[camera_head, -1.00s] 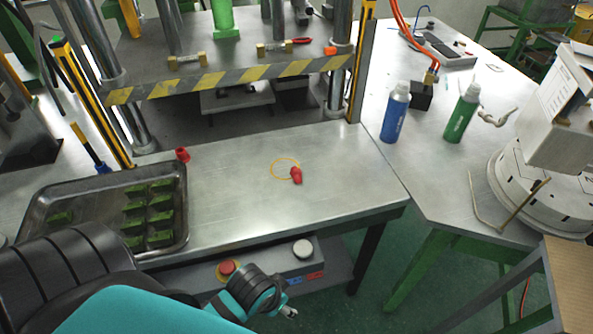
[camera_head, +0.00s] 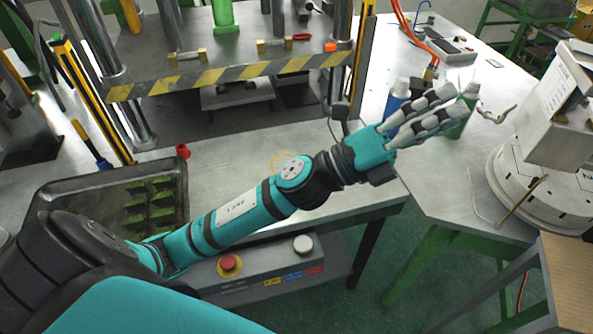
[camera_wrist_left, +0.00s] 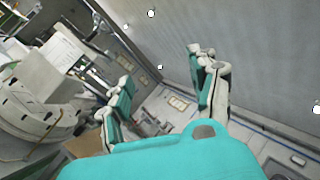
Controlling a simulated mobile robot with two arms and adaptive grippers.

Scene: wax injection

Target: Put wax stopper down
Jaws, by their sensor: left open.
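My left gripper (camera_head: 457,103) reaches across the bench from the left and points to the upper right, in front of the two bottles in the head view. Its fingers are apart with nothing between them; they also show apart and empty in the left wrist view (camera_wrist_left: 163,82). A small red stopper-like piece (camera_head: 182,151) stands on the metal bench near the tray; I cannot tell if it is the wax stopper. The right gripper is not in view.
A dark metal tray (camera_head: 45,196) with several green pieces lies at left. A blue bottle (camera_head: 396,102) and a green bottle (camera_head: 459,128) stand partly behind the gripper. A striped press bar (camera_head: 228,76) spans the back. A white round machine (camera_head: 530,185) stands at right.

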